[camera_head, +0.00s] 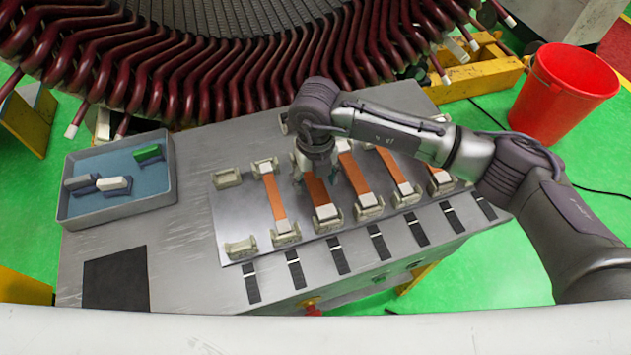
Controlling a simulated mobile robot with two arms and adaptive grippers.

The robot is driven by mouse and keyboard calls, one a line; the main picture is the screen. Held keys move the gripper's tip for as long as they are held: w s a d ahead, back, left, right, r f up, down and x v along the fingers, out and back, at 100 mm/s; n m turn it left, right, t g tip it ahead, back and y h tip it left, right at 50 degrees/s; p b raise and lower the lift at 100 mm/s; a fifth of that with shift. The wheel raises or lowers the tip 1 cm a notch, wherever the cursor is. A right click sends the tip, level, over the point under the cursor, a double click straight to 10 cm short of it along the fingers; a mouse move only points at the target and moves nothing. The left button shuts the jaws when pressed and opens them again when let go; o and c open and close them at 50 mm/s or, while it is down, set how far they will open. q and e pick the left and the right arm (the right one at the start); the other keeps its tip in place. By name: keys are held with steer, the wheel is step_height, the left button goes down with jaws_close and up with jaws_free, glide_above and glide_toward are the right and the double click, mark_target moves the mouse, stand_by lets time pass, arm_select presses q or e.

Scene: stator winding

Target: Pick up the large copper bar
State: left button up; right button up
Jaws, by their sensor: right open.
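Several copper bars lie in a row, each with its ends in pale blocks on light holders. The bar (316,190) below my right gripper looks wider than the bar (274,197) on its left and the bar (354,173) on its right. My right gripper (314,172) is open and points down over the far half of the wide bar. It hides that bar's far end. I cannot tell whether the fingers touch the bar. My left gripper is not in view.
The grey table (180,250) carries a blue-lined tray (118,208) with a green-topped block and grey-white blocks. Empty holders (228,179) stand left of the bars. A large stator with dark red coils (230,75) curves behind the table. A red bucket (563,95) stands at the right.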

jaws_close()
steer(key=shift+w+r, duration=0.1)
steer(key=shift+r, duration=0.05)
stand_by(0.4)
